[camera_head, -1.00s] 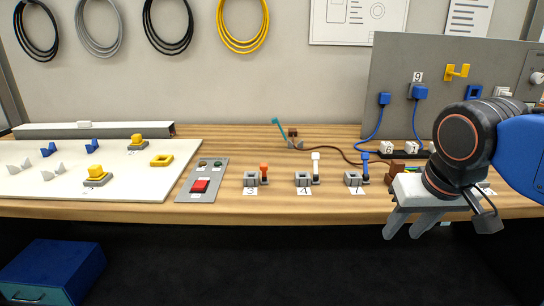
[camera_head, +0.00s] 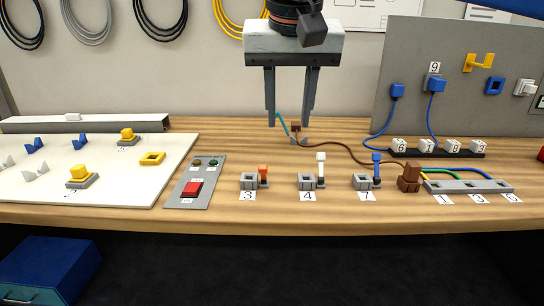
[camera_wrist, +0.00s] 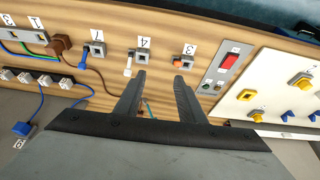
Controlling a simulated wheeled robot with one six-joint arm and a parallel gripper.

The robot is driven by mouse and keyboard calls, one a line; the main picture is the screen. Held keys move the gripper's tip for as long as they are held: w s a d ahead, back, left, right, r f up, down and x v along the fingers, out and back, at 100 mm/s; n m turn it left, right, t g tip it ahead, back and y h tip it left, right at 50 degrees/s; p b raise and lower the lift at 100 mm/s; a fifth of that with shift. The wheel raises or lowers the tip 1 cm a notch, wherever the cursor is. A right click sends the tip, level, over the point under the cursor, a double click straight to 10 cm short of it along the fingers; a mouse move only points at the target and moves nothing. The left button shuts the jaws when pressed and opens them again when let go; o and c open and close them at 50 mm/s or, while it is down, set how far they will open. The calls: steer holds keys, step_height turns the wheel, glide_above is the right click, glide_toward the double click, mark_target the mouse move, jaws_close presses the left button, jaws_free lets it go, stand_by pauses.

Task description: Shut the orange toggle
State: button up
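The orange toggle (camera_head: 263,172) is a short orange lever standing up at the right side of a grey base (camera_head: 248,181) labelled 3, near the table's front. It also shows in the wrist view (camera_wrist: 179,63), just beyond the right fingertip in that picture. My gripper (camera_head: 290,122) is open and empty, fingers pointing down. In the head view it hangs above and behind the row of toggles, apart from them. The gap between the fingertips shows in the wrist view (camera_wrist: 160,76).
A white toggle (camera_head: 321,168) labelled 4 and a blue toggle (camera_head: 376,166) stand to the right. A panel with a red button (camera_head: 192,188) lies to the left. A teal lever (camera_head: 282,123) with a brown cable stands behind. The table front is clear.

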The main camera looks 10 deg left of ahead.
glide_toward(263, 165)
steer(key=x, duration=0.8)
steer(key=shift+w+f, duration=0.1)
steer(key=shift+f, duration=0.15)
stand_by(0.3)
jaws_close()
